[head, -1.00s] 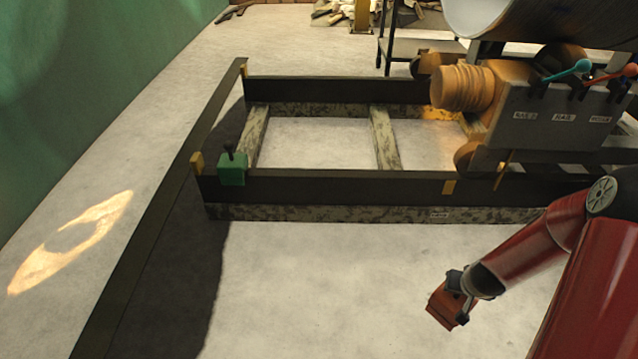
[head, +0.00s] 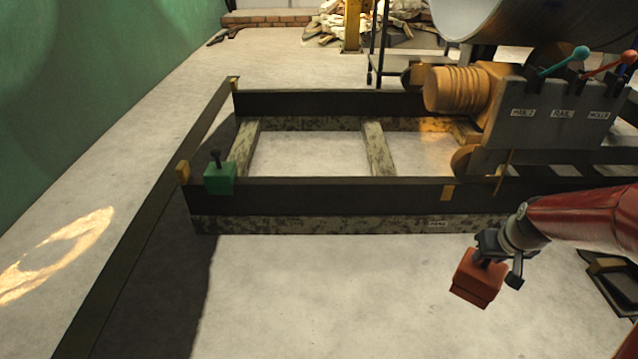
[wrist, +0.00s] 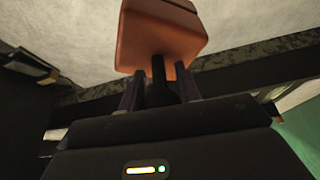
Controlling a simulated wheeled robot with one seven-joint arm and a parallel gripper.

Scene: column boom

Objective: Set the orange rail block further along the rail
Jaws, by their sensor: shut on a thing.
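The orange rail block (head: 478,279) hangs in the air in front of the near rail, at the right of the head view. My gripper (head: 490,257) is shut on the block's dark stem. In the wrist view the orange block (wrist: 160,38) fills the top middle, with my gripper's fingers (wrist: 158,88) on both sides of the stem. The dark near rail (head: 330,196) runs across the head view on a mottled beam. A green block (head: 220,179) with a dark knob sits on this rail near its left end. The block and the rail are apart.
An orange machine (head: 460,90) with a lever panel (head: 555,115) stands over the rails at right. The floor in front (head: 320,290) is clear.

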